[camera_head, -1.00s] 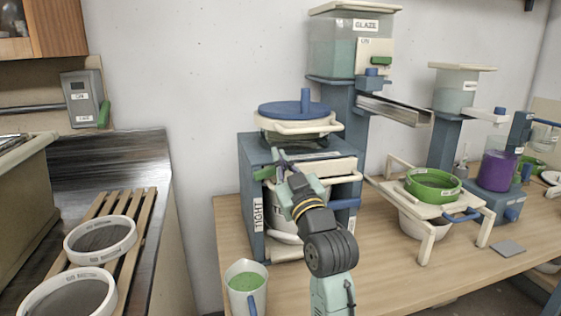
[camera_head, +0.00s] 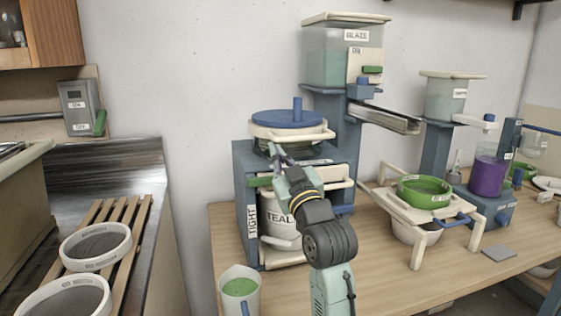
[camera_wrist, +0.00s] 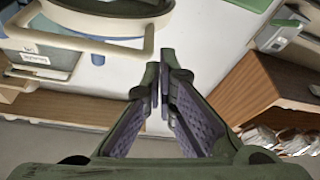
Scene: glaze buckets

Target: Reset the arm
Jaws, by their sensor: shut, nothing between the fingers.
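My gripper (camera_head: 278,158) is in front of the blue-grey stand (camera_head: 244,175), near the top of its frame, with my arm reaching up from the bottom of the head view. In the wrist view my gripper (camera_wrist: 158,85) has its fingertips together with nothing visible between them. The white bucket labelled TEAL (camera_head: 279,217) sits inside the stand, partly hidden by my arm. A blue lid (camera_head: 285,119) with an upright knob sits on a white-handled vessel on top of the stand.
A cup of green glaze (camera_head: 240,287) stands at the table's front left. A green sieve (camera_head: 428,190) rests on a white frame to the right. A glaze tank (camera_head: 330,62) and chute (camera_head: 385,117) rise behind. Two round sieves (camera_head: 95,247) lie on the slatted rack at left.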

